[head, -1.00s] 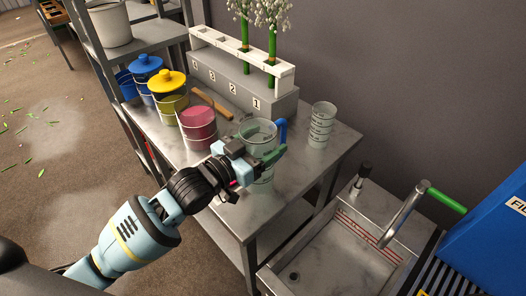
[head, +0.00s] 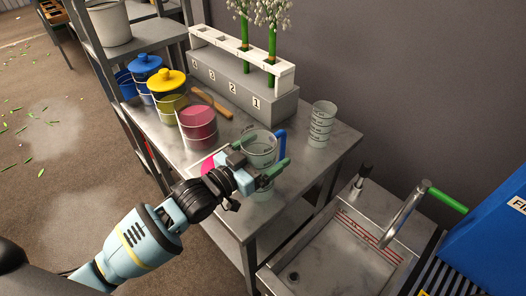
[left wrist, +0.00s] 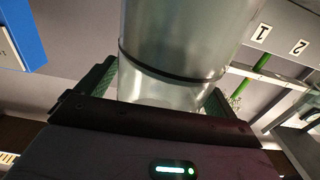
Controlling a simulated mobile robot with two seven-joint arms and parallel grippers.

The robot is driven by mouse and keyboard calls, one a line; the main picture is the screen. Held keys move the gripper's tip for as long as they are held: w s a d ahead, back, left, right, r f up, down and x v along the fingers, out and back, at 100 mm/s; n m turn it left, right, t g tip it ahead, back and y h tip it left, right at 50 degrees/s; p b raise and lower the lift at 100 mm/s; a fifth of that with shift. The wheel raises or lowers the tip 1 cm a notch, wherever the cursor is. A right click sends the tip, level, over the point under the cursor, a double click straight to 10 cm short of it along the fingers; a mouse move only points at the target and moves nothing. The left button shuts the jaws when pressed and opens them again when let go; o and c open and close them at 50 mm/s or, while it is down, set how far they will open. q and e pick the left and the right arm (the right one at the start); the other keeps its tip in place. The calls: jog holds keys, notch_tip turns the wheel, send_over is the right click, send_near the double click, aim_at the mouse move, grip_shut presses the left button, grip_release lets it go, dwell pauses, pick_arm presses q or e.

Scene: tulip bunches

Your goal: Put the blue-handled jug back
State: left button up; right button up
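The clear blue-handled jug (head: 259,143) is upright over the front right of the metal table, its blue handle (head: 281,143) to the right. My left gripper (head: 257,168) has its green fingers on opposite sides of the jug and appears shut on it. In the left wrist view the glass jug (left wrist: 175,50) with a dark band fills the space between the fingers (left wrist: 160,92). I cannot tell whether the jug's base touches the table. My right gripper is not in view.
A pink disc (head: 208,166) lies on the table (head: 335,148) left of the jug. A pink bucket (head: 197,127), a yellow-lidded pot (head: 169,92) and a clear beaker (head: 321,125) stand nearby. A numbered rack (head: 245,92) is behind; a sink (head: 335,250) is right.

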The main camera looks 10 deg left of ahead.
pick_arm(q)
jog(key=shift+r, duration=0.15)
jog(key=v, duration=1.2)
jog(key=s+a+f+n+g+y, duration=0.1)
jog(key=s+f+n+g+y, duration=0.5)
jog(key=s+f, duration=1.65)
jog(key=s+f+g+y, duration=0.1)
jog(key=s+f, duration=0.2)
jog(key=s, duration=0.3)
jog(key=s+f+m+g+y, duration=0.1)
jog(key=s+f, duration=0.3)
jog(key=s, duration=0.2)
jog(key=shift+a, duration=0.45)
